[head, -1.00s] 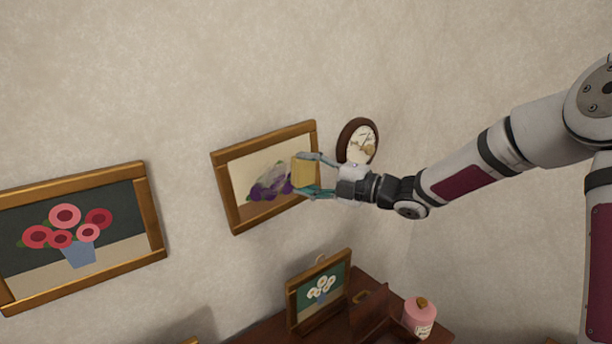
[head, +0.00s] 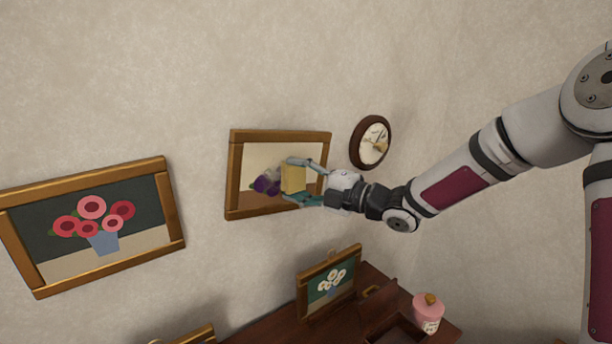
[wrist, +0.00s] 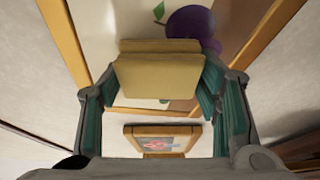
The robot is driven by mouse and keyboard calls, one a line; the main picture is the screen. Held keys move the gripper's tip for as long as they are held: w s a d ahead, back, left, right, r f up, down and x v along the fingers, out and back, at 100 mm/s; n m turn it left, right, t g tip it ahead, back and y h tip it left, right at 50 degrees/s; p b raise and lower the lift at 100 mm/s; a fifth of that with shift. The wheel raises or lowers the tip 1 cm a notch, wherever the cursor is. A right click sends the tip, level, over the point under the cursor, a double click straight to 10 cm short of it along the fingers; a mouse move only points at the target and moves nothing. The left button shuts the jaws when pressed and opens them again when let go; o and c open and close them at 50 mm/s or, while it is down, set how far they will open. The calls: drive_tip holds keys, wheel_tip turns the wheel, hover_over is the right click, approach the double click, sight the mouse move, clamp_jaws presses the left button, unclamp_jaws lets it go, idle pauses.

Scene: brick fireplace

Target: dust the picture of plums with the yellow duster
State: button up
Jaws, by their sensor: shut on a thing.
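The picture of plums (head: 250,160) hangs on the wall in a wooden frame, nearly level in the head view. My gripper (head: 296,181) is in front of its right half, shut on the yellow duster (head: 292,178). The duster covers part of the painting; purple plums show to its left. In the wrist view the block-shaped duster (wrist: 158,78) sits between the teal fingers, with a plum (wrist: 190,24) and green leaf beyond it. The duster is at or close to the picture; contact cannot be told.
A flower picture (head: 58,185) hangs at left and a round clock (head: 371,142) right of the plums. Below, a dark wooden cabinet (head: 262,330) holds a small daisy picture (head: 312,295) and a pink bottle (head: 428,312). Bare wall lies above.

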sight(263, 183)
drive_tip(key=shift+s+a+f+p, duration=0.1)
drive_tip(key=shift+s+a+p, duration=0.05)
drive_tip(key=shift+s+a, duration=0.5)
drive_tip(key=shift+s+a+f+p, duration=0.2)
drive_tip(key=shift+s+a, duration=0.2)
drive_tip(key=shift+a, duration=0.4)
drive_tip(key=shift+s+a+f+p, duration=0.1)
drive_tip(key=shift+s+a+p, duration=0.05)
drive_tip(key=shift+s+a, duration=0.5)
drive_tip(key=shift+w+a+r, duration=0.15)
drive_tip(key=shift+r, duration=0.05)
drive_tip(key=shift+w+d+r+b, duration=0.25)
drive_tip(key=shift+w+d, duration=0.5)
drive_tip(key=shift+d, duration=0.2)
drive_tip(key=shift+w+d+r+b, duration=0.25)
drive_tip(key=shift+w+d, duration=0.45)
drive_tip(key=shift+d, duration=0.2)
drive_tip(key=w+d+b, duration=0.1)
drive_tip(key=w+d, duration=0.3)
drive_tip(key=d, duration=0.2)
drive_tip(key=shift+r, duration=0.25)
